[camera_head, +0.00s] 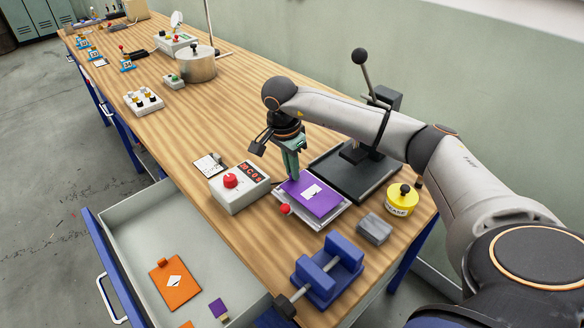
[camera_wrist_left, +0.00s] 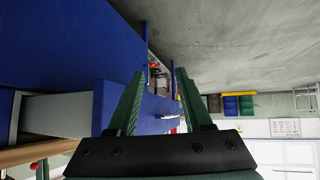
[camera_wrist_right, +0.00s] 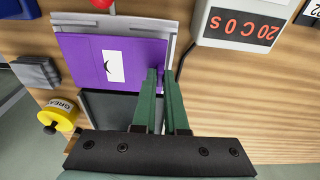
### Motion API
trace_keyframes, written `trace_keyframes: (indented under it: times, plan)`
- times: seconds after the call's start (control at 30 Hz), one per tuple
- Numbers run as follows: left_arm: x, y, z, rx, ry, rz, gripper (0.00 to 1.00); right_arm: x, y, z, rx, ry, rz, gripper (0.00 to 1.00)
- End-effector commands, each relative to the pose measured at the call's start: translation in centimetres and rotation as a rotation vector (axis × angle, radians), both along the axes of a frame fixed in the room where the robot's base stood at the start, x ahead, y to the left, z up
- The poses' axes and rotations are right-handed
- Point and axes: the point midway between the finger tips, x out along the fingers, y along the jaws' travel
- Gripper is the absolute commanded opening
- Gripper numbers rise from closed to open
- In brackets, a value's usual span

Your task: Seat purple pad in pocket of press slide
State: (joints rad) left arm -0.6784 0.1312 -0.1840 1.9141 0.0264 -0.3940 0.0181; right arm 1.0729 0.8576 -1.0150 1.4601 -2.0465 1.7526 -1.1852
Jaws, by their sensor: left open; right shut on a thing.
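The purple pad (camera_head: 316,202), with a white label, is at the press slide (camera_head: 328,221), a light grey plate with a red knob. My right gripper (camera_head: 292,176) is shut on the pad's edge. In the right wrist view the fingertips (camera_wrist_right: 157,75) meet the purple pad (camera_wrist_right: 90,60) at its edge beside the dark press base (camera_wrist_right: 108,108), and the slide's grey rim (camera_wrist_right: 105,20) shows along one side. I cannot tell whether the pad lies fully down in the pocket, which it hides. My left gripper (camera_wrist_left: 160,78) is open and empty, seen only in its wrist view.
The press (camera_head: 355,170) with its lever stands behind the slide. A controller box (camera_head: 240,195) is left, a yellow grease tin (camera_head: 402,198) and grey block (camera_head: 374,230) right, a blue vise (camera_head: 328,270) in front. The open drawer (camera_head: 140,225) holds an orange pad (camera_head: 175,290).

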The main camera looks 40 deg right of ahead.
Motion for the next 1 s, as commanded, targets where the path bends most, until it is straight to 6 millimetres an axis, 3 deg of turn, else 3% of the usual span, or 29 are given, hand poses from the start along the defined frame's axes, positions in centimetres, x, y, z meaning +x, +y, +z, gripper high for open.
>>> trace_keyframes:
  times: [1.0]
  plan:
    - [0.01,0.0,-0.5,0.0,0.0,0.0,0.5,-0.02,-0.03,-0.91,0.0,0.0,-0.001,0.0]
